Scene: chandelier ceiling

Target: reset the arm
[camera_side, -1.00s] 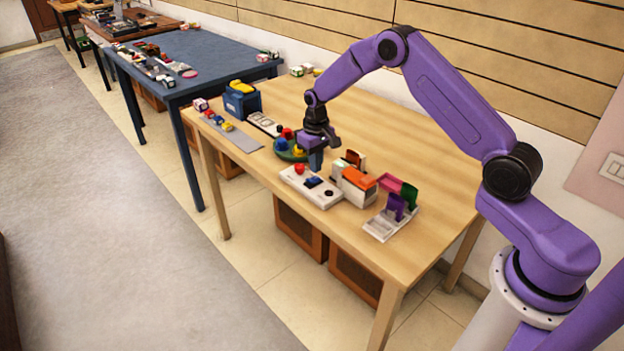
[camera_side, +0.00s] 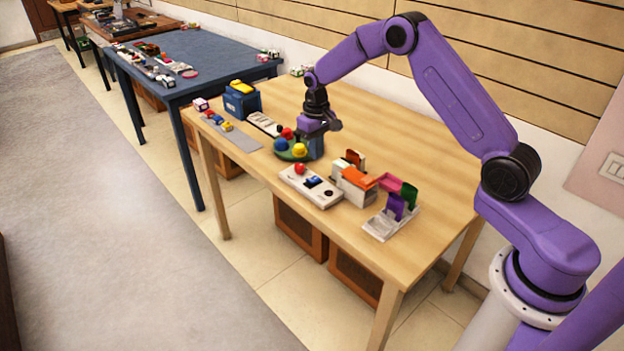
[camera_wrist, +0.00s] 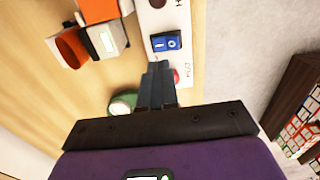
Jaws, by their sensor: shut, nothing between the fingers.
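My purple arm reaches over the wooden table (camera_side: 395,150) from the right. My gripper (camera_side: 314,152) points down at the right side of the green round base with coloured knobs (camera_side: 290,152). In the wrist view my gripper (camera_wrist: 158,72) has its dark fingers together, with nothing between them. From the side I cannot tell whether the fingertips touch the green base.
In front stands a white switch panel (camera_side: 312,187) with a red button and a blue rocker switch. Right of it are a white and orange box (camera_side: 352,185) and a grey stand with coloured flaps (camera_side: 392,212). A blue bin (camera_side: 242,102) stands left. The table's back right is clear.

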